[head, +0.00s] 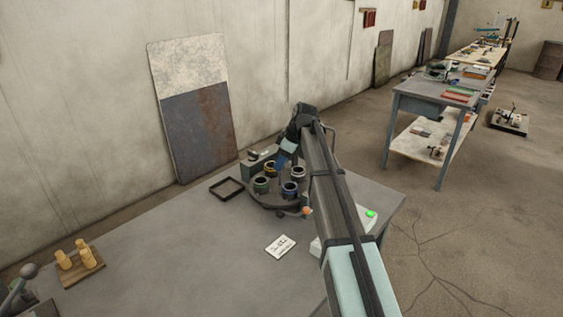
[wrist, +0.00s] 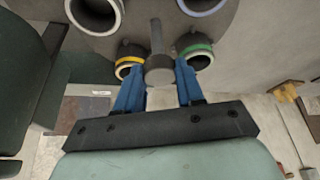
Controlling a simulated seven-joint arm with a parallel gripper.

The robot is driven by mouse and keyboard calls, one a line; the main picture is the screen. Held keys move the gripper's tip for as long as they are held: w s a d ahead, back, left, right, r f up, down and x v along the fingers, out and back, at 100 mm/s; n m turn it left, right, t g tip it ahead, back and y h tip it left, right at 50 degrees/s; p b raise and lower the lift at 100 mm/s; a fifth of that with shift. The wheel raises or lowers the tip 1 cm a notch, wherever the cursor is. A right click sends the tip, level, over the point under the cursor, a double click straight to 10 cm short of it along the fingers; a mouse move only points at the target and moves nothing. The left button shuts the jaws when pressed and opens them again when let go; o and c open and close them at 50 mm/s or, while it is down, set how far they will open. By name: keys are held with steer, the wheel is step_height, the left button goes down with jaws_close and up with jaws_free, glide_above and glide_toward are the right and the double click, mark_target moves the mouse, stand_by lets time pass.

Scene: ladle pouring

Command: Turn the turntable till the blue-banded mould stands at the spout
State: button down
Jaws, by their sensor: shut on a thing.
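The round dark turntable (head: 268,204) stands near the table's back edge and carries several ring-shaped moulds. The blue-banded mould (head: 289,189) is on its near right side; a bluish rim (wrist: 206,6) shows cut off at the top of the wrist view. The green-banded mould (head: 261,186) is at the near left, the yellow-banded mould (head: 270,169) behind it, and a pale-rimmed mould (head: 298,172) at the back right. My gripper (wrist: 158,84) is shut on a grey upright post (wrist: 157,50) between the yellow and green moulds. I cannot make out the spout clearly.
A grey-green box (head: 254,168) stands behind the turntable. A black frame (head: 227,188) lies left of it, a white card (head: 281,246) in front. A green button (head: 371,213) is at the right. Wooden pegs (head: 80,259) stand far left. The table's middle left is clear.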

steer(key=shift+w+n+g, duration=0.1)
steer(key=shift+n+g, duration=0.4)
steer(key=shift+n, duration=0.7)
steer(key=shift+w+n+g, duration=0.1)
steer(key=shift+n+g, duration=0.4)
steer(key=shift+n, duration=0.7)
steer(key=shift+n+g, duration=0.8)
steer(key=shift+n, duration=1.7)
steer(key=c, duration=0.7)
jaws_free()
steer(key=shift+w+r, duration=0.1)
steer(key=v, duration=0.7)
steer(key=shift+r, duration=0.15)
